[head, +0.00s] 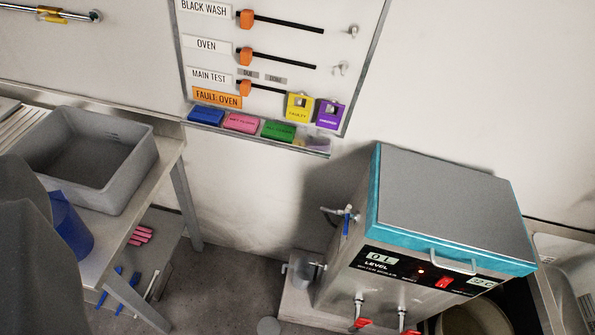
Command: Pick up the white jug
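I see no white jug that I can make out for certain. A small pale grey cup-like vessel (303,272) stands beside the lower left of the water boiler, under a side fitting; I cannot tell whether it is a jug. A blue vessel (70,226) stands on the metal bench at the left, partly hidden by a large dark grey shape at the lower left edge. I cannot tell what that shape is. My gripper's fingertips do not show.
The boiler (445,215) with red-handled taps stands at the right on a low plinth. A grey basin (140,170) sits on the bench (165,160), with pink and blue items on its lower shelf. A whiteboard (300,60) hangs on the wall. Some floor (225,290) is clear between.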

